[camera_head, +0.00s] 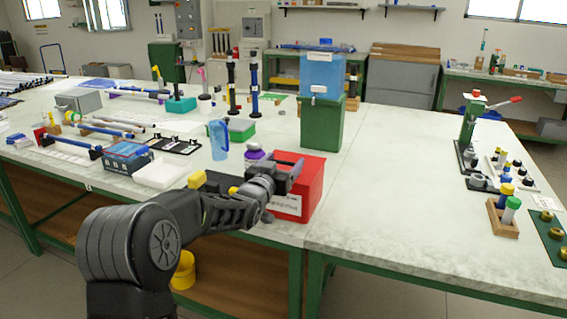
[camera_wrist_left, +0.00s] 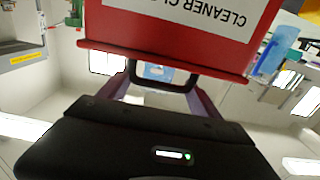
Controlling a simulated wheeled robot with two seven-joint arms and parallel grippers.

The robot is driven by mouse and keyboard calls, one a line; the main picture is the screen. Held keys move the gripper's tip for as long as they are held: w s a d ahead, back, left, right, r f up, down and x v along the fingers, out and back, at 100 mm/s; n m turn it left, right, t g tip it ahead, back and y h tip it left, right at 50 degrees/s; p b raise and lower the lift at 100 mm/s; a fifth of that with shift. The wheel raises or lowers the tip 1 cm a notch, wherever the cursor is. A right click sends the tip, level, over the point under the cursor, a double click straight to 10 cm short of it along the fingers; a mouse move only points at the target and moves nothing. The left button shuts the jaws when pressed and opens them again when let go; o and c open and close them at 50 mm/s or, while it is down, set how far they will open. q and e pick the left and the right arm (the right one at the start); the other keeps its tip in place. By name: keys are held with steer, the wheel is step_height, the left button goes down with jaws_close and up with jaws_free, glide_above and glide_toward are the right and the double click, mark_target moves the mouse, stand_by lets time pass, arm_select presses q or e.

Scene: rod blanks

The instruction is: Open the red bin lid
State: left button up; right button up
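The red bin (camera_head: 312,183) stands at the front edge of the bench, a white label on its front. Its red lid appears shut. In the left wrist view the bin (camera_wrist_left: 185,30) appears upside down, with part of its label lettering showing. A black loop handle (camera_wrist_left: 165,86) sticks out from the lid's edge. My left gripper (camera_head: 288,170) is at the bin's upper front left. In its wrist view the two fingers (camera_wrist_left: 163,88) are spread apart, one at each side of the handle; whether they touch it I cannot tell. My right gripper is out of view.
A green bin (camera_head: 321,125) with a blue top stands just behind the red bin. A purple-capped bottle (camera_head: 254,153) and a blue jug (camera_head: 218,139) stand to its left. The bench right of the red bin is clear up to a lever press (camera_head: 468,135).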

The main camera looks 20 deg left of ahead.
arm_select(q)
jaws_close()
stand_by(0.6)
